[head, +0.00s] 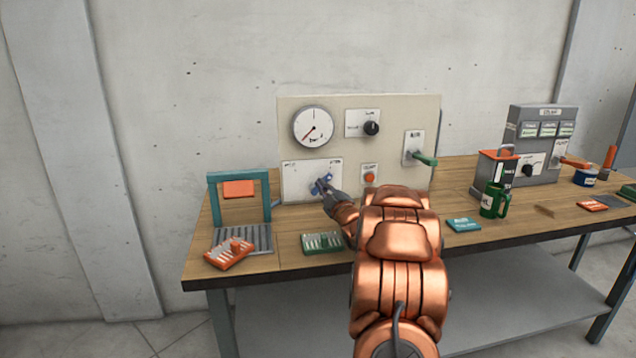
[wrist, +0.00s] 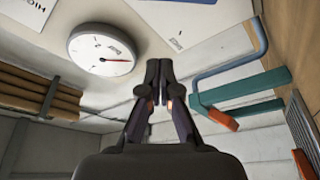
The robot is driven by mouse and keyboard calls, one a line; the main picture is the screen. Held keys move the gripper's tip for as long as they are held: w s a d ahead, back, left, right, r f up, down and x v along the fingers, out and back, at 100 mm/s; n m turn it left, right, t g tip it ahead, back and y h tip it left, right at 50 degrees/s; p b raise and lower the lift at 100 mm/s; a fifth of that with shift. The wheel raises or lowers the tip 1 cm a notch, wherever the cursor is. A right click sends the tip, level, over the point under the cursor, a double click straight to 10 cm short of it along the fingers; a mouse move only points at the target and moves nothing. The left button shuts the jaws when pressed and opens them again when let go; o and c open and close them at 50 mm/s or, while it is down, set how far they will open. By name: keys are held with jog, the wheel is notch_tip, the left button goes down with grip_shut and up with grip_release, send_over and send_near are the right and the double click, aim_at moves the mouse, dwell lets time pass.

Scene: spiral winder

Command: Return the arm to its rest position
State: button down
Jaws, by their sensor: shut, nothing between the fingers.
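My copper arm reaches over the workbench (head: 300,237) to the cream control panel (head: 410,115). My gripper (head: 328,195) is at the panel's lower left, close to a blue knob (head: 321,184) on a white plate. I cannot tell whether it touches the knob. In the wrist view my gripper (wrist: 159,78) points up the picture with its two dark fingers together and nothing between them. The round gauge (head: 313,127) is above it on the panel; it also shows in the wrist view (wrist: 90,50).
A teal frame (head: 212,205) with an orange tag stands left of my gripper. An orange block (head: 229,254) and a green block (head: 322,242) lie near the front edge. A green-handled lever (head: 424,159), a green mug (head: 493,201) and a grey box (head: 540,120) are to the right.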

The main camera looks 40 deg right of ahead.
jog(key=shift+v, duration=1.3)
jog(key=w+a+r+m+g+p, duration=0.1)
jog(key=w+a+m+g+p, duration=0.15)
jog(key=a+g, duration=0.45)
jog(key=s+a+m+g+y+p, duration=0.1)
jog(key=s+a+m+g+p, duration=0.1)
jog(key=s+a, duration=0.5)
jog(key=s+a+m+g+y+p, duration=0.1)
jog(key=s+a+m+g+p, duration=0.2)
jog(key=a, duration=0.8)
jog(key=s+a+g+y+p, duration=0.1)
jog(key=s+a+g, duration=0.2)
jog(key=s+a, duration=0.4)
jog(key=s+a+g+y+p, duration=0.1)
jog(key=s+a+g, duration=0.2)
jog(key=s+a, duration=0.4)
jog(key=s+a+r+g+y+p, duration=0.1)
jog(key=s+a, duration=0.6)
jog(key=s, duration=1.2)
jog(key=shift+a+g+y+p, duration=0.3)
jog(key=shift+g+y+p, duration=0.2)
jog(key=shift+g, duration=0.6)
jog(key=shift+s+d+r+m, duration=0.1)
jog(key=shift+s+m, duration=0.05)
jog(key=shift+m, duration=0.1)
